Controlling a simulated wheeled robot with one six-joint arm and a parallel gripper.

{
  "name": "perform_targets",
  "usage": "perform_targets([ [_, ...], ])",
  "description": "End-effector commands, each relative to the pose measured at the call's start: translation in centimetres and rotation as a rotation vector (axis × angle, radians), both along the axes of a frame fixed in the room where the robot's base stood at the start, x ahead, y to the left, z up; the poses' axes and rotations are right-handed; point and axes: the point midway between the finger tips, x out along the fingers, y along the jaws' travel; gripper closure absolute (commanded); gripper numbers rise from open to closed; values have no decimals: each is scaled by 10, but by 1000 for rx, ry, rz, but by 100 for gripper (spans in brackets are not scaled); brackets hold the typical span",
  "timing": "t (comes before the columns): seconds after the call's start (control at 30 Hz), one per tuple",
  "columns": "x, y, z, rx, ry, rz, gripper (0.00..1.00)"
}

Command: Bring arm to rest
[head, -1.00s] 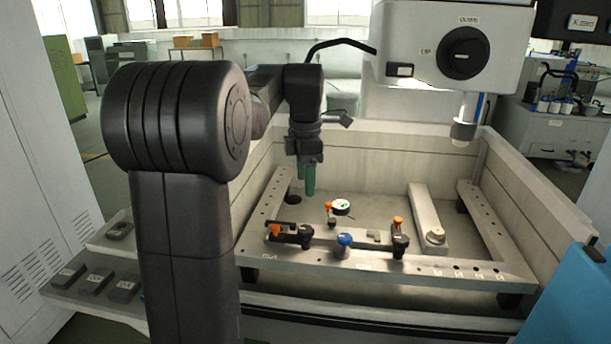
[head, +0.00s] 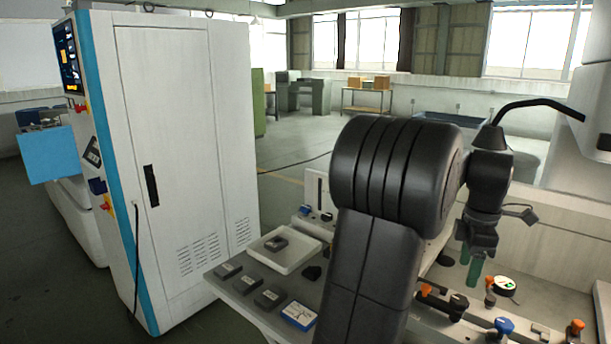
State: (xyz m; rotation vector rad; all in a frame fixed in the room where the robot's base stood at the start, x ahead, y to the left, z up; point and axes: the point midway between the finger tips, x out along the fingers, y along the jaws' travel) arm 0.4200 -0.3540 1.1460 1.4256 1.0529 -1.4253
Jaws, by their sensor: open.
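My gripper (head: 473,264) hangs from my bent arm at the right of the head view. Its two green fingers point down and stand apart with nothing between them. It is above the machine's work tank, behind the clamps on the front rail. A round dial gauge (head: 505,286) with a white face lies just right of the fingers. My large dark upper arm hides part of the tank's left side.
A side shelf carries several dark blocks (head: 269,296), a blue-and-white box (head: 299,315) and a pale tray (head: 284,257). Orange-handled clamps (head: 427,291) and a blue knob (head: 504,326) stand near the gripper. A tall white cabinet (head: 180,170) is at left. Open floor lies behind.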

Motion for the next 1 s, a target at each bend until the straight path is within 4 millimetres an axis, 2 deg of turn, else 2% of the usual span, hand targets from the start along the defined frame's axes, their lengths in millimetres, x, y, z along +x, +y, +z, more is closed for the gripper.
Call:
perform_targets([
  [0.03, -1, 1, -11, 3, 3, 0, 41],
  [0.23, -1, 1, -50, 2, 4, 0, 41],
  [0.5, 0, 0, -81, 1, 2, 0, 41],
  [1.0, 0, 0, -82, 0, 0, -8, 41],
])
